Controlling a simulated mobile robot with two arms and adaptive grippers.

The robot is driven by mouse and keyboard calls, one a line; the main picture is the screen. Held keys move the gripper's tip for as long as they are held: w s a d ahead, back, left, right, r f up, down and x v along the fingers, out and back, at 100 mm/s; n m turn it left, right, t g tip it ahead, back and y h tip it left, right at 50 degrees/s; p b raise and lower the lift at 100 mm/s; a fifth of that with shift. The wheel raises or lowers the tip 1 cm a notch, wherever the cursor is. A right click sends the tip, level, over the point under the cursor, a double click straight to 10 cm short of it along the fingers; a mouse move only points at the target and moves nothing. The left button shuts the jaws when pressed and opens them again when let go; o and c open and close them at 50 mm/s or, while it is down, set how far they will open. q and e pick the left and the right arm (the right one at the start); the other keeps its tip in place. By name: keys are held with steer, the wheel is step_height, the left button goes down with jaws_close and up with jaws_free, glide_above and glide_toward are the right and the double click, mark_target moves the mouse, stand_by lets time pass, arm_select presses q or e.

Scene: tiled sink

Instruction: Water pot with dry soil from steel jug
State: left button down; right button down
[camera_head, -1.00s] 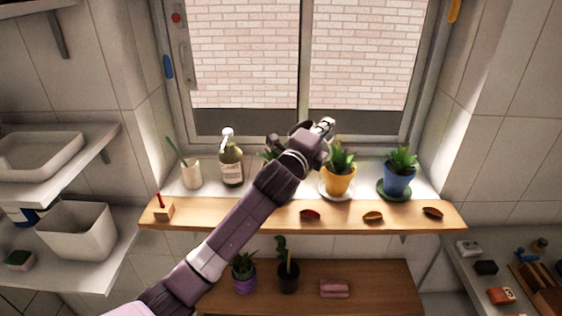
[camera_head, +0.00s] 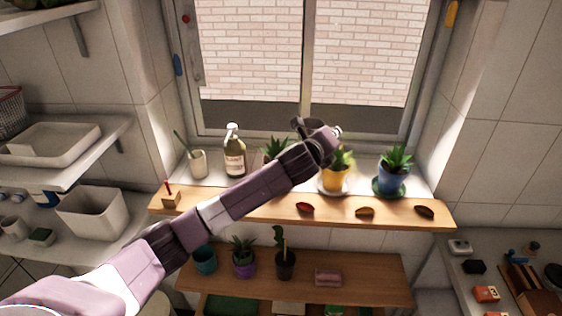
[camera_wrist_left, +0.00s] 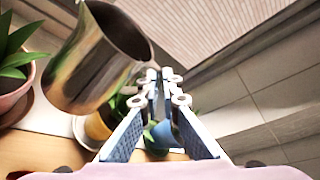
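My left gripper (camera_head: 337,131) is above the plant in the yellow pot (camera_head: 334,181). The steel jug (camera_head: 305,125) is raised beside it, mostly behind my arm. In the left wrist view, the steel jug (camera_wrist_left: 98,58) is tilted at the left of my left gripper (camera_wrist_left: 160,80); its fingers appear closed around the handle side, the grip itself unclear. A blue pot (camera_head: 391,181) stands to the right of the yellow one. A pinkish pot (camera_wrist_left: 14,98) stands to the left, its plant (camera_head: 275,148) partly behind my arm. I cannot see the soil. My right gripper is out of view.
A soap bottle (camera_head: 234,155) and a white cup (camera_head: 197,163) stand left on the sill. Small red (camera_head: 305,208), orange (camera_head: 365,212) and brown (camera_head: 424,212) pieces lie on the wooden shelf (camera_head: 250,211). The window frame (camera_head: 306,60) is close behind. More pots stand below.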

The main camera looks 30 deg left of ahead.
arm_select(q)
steer(key=shift+r, duration=0.1)
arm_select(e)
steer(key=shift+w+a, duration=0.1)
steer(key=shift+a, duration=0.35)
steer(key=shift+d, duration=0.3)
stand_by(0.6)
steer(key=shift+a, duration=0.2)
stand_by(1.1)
arm_select(q)
steer(key=shift+r, duration=0.15)
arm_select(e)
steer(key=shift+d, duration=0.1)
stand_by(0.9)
arm_select(q)
step_height(320, 180, up, 6)
steer(key=shift+f, duration=0.1)
stand_by(0.4)
